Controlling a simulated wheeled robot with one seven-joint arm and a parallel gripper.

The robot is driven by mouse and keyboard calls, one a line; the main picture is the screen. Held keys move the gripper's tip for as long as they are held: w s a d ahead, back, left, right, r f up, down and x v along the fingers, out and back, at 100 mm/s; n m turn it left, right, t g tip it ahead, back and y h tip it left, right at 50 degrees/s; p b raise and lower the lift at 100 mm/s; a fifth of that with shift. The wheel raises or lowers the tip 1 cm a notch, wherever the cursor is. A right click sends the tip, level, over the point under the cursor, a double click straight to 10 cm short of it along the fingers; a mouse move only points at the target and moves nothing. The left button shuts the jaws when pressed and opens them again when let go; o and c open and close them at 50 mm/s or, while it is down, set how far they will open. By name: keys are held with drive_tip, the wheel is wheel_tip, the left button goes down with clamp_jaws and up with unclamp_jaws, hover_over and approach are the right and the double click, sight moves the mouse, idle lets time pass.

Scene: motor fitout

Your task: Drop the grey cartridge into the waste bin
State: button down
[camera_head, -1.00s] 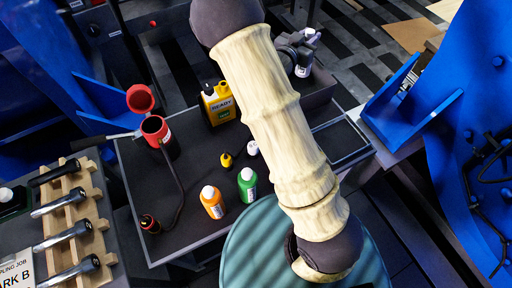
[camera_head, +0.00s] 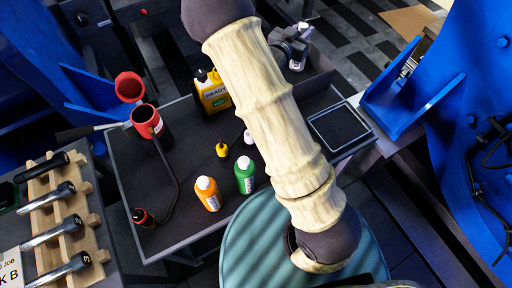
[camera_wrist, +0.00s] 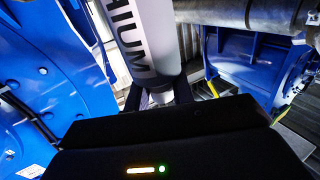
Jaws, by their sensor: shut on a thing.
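The grey cartridge (camera_wrist: 146,38) shows in the wrist view as a pale cylinder with lettering that ends in "HIUM". It stands out beyond my gripper (camera_wrist: 160,97), which is shut on it; the dark gripper body hides its near end. In the head view my arm runs down to the bottom edge, and neither gripper nor cartridge can be made out there. A red can (camera_head: 147,124) with a raised red lid stands at the bench's left; I cannot tell whether it is the waste bin.
The dark bench (camera_head: 180,216) holds a yellow jug (camera_head: 212,93), an orange bottle (camera_head: 208,194), a green bottle (camera_head: 245,176) and a shallow tray (camera_head: 340,127). A wooden rack (camera_head: 72,220) of metal-ended tools stands left. Large blue structures (camera_head: 470,140) rise at right.

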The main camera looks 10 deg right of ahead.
drive_tip(key=shift+f+b, duration=0.3)
drive_tip(key=shift+f, duration=0.45)
drive_tip(key=c, duration=1.1)
unclamp_jaws()
drive_tip(key=shift+a, duration=0.1)
